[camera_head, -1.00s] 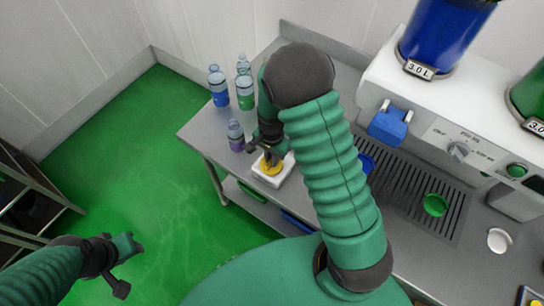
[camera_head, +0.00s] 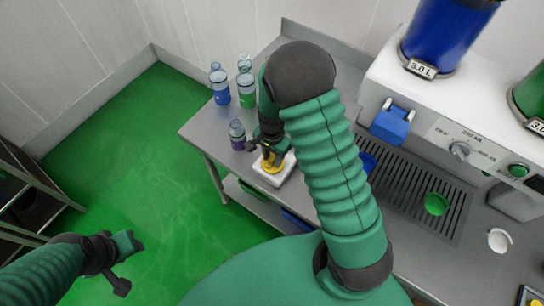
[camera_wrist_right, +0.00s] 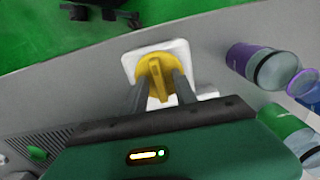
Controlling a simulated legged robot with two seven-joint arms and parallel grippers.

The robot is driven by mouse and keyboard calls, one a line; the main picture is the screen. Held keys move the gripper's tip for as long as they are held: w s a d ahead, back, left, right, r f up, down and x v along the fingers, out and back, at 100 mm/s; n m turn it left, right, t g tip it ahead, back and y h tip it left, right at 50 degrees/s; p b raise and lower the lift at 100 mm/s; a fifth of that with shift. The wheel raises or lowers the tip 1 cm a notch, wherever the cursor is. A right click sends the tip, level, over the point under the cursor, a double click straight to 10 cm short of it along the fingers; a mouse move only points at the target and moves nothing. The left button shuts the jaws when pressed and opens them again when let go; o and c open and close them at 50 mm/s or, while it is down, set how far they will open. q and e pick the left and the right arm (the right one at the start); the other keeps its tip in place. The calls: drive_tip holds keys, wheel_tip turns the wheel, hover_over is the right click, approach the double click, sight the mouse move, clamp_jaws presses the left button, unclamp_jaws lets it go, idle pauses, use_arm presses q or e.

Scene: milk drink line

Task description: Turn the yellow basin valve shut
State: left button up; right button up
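The yellow basin valve (camera_head: 271,167) is a round knob with a raised bar across it. It sits on a white block (camera_head: 273,181) at the table's left part. It also shows in the right wrist view as the yellow valve (camera_wrist_right: 157,70). My right gripper (camera_head: 268,156) points down over it.
A purple bottle (camera_head: 237,136) stands close left of the valve. Blue and green bottles (camera_head: 220,88) stand behind it. A rack (camera_head: 30,190) stands far left.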

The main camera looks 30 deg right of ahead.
sight(272, 158)
wheel_tip(272, 158, up, 17)
drive_tip(key=shift+b, duration=0.45)
drive_tip(key=shift+w+f, duration=0.1)
drive_tip(key=shift+f, duration=0.05)
